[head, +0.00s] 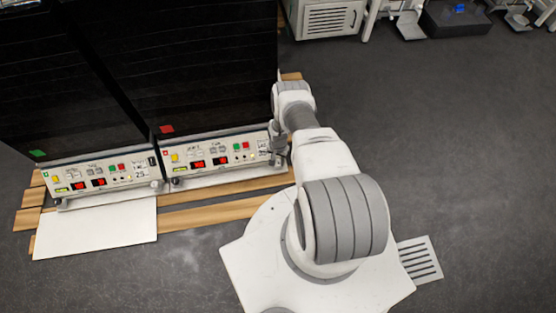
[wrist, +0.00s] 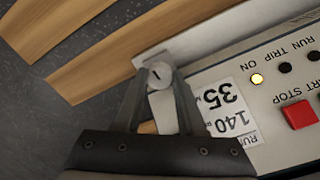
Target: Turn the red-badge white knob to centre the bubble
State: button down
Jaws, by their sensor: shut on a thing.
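The red-badge shaker (head: 220,153) is the right one of two dark cabinets; its red badge (head: 166,129) sits at the top left of its control panel. My gripper (head: 279,158) is at the lower right corner of that panel. In the wrist view, my gripper's two fingers are closed around a round white knob (wrist: 159,75) with a short dark mark on its face. In the head view the gripper hides this knob. A small yellow-green strip (head: 178,169) shows low on the panel's left; I cannot make out a bubble in it.
The green-badge shaker (head: 90,177) stands directly to the left, with a green badge (head: 38,153). Wooden slats (head: 222,212) and a white plate (head: 95,227) lie on the floor in front. In the wrist view, a red stop button (wrist: 299,115) and a lit yellow lamp (wrist: 257,79) are close to the right.

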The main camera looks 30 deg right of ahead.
jog(key=n, duration=1.2)
jog(key=shift+d, duration=0.1)
dwell(0.4)
jog(key=c, duration=0.8)
grip_release()
jog(key=shift+r, duration=0.15)
notch_tip(320, 180, up, 17)
jog(key=p, duration=0.7)
jog(key=shift+r+p, duration=0.1)
jog(key=shift+p, duration=0.25)
